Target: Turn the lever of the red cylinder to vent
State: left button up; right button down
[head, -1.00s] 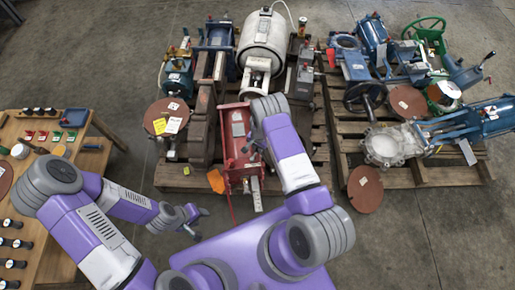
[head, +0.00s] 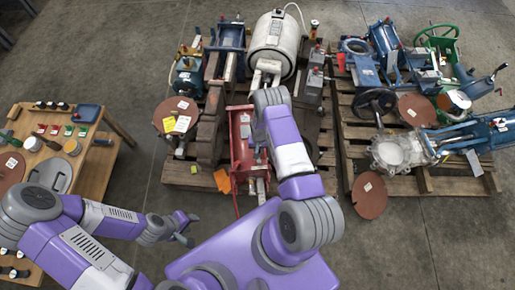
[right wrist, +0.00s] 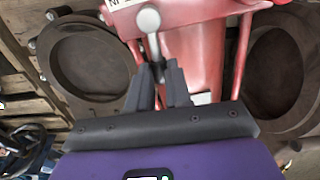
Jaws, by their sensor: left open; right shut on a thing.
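The red cylinder (head: 242,145) lies on the left pallet, partly hidden by my right arm in the head view. In the right wrist view, its red body (right wrist: 200,60) fills the upper middle. A silver lever with a rounded end (right wrist: 149,20) reaches down from it between my fingertips. My right gripper (right wrist: 162,75) is shut on the lever; in the head view it is mostly hidden behind my own arm. My left gripper (head: 186,230) is open and empty, over the floor in front of the pallet. I cannot read any vent mark.
A wooden table (head: 115,140) with small parts stands at the left. A white tank (head: 275,45) lies behind the red cylinder. The right pallet (head: 440,182) holds blue valves and a green handwheel. In the right wrist view, dark round flanges (right wrist: 90,60) flank the cylinder.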

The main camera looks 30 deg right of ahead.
jog(key=shift+w+a+n, duration=0.1)
jog(key=shift+a+n, duration=0.05)
jog(key=shift+n, duration=0.15)
jog(key=c, duration=1.1)
grip_release()
jog(key=shift+o, duration=0.2)
notch_tip(320, 180, up, 8)
jog(key=p, duration=0.2)
jog(key=shift+f+p, duration=0.2)
jog(key=shift+p, duration=0.2)
